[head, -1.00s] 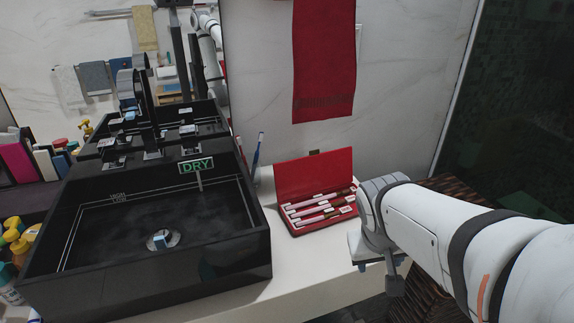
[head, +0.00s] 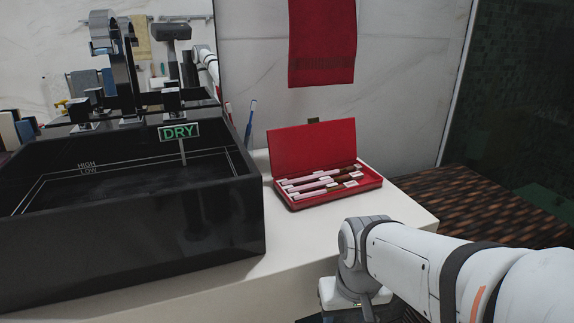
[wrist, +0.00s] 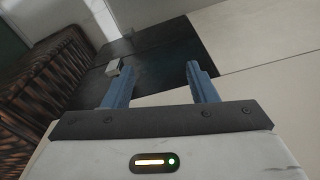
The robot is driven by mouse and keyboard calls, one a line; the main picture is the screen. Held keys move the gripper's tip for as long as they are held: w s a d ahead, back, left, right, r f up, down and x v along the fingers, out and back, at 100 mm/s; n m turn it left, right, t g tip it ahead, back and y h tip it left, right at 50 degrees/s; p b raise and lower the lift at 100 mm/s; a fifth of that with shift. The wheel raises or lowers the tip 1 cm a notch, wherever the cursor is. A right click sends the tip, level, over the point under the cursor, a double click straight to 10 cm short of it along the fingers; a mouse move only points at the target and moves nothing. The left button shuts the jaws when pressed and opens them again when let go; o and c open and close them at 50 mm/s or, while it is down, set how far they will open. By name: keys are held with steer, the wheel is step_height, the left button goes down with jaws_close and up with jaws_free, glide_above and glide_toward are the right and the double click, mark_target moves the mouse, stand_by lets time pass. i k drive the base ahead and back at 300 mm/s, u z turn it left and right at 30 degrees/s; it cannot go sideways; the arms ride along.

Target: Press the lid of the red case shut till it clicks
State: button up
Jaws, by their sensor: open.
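The red case (head: 370,182) sits on the white counter just right of the black sink in the head view. Its lid (head: 312,146) stands open, tilted up at the back near the wall. The case is not in the wrist view.
The black sink (head: 130,235) with a DRY sign (head: 179,131) fills the left. A red towel (head: 322,45) hangs above. The counter (head: 400,205) is clear in front and right of the case. A brown woven surface (head: 465,195) lies at right.

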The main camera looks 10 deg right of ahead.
mark_target(315, 145)
steer(key=k, duration=1.3)
steer(key=u, duration=0.15)
steer(key=i, duration=0.9)
steer(key=z, duration=0.15)
